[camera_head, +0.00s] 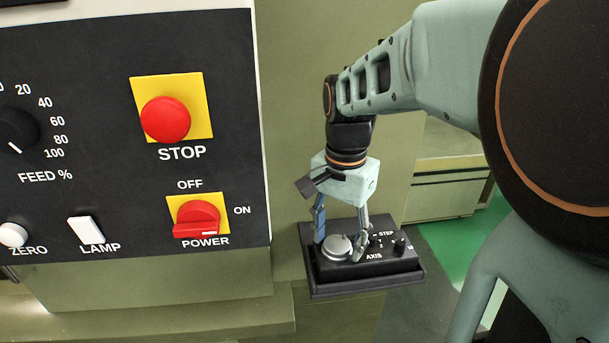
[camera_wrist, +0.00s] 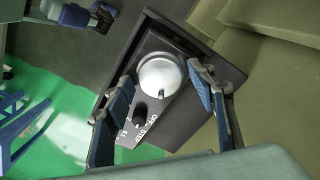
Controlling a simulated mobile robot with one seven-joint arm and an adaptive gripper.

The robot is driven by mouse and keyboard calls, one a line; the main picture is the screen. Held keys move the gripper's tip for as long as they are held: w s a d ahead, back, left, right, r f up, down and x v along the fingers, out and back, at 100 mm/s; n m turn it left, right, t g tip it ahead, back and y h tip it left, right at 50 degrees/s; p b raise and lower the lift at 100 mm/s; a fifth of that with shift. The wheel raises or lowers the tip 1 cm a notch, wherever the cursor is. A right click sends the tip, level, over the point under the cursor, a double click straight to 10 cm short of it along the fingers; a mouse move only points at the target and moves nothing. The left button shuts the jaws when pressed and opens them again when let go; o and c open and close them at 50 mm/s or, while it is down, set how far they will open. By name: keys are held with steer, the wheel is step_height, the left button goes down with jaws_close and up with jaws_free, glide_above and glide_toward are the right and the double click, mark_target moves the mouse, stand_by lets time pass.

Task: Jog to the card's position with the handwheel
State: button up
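The handwheel (camera_head: 337,247) is a round silver knob on a black pendant box (camera_head: 385,262) marked AXIS and STEP. It shows in the wrist view (camera_wrist: 160,75) as a pale disc. My gripper (camera_head: 341,238) points down over the box, its two blue-grey fingers spread on either side of the handwheel. In the wrist view my gripper (camera_wrist: 162,78) shows slim gaps between its fingertips and the wheel. It looks open and holds nothing. A small black selector knob (camera_head: 400,246) stands right of the wheel. No card can be made out.
The box sits in a dark tray (camera_head: 315,288) beside the machine panel. The panel carries a red STOP button (camera_head: 166,119), a red POWER switch (camera_head: 198,218), a LAMP switch (camera_head: 85,229), a ZERO button (camera_head: 13,235) and a FEED dial (camera_head: 17,131). Green floor (camera_head: 440,250) lies at right.

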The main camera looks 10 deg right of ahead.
mark_target(339, 243)
steer(key=shift+o, duration=0.2)
step_height(339, 243, up, 12)
stand_by(0.5)
steer(key=shift+d, duration=0.1)
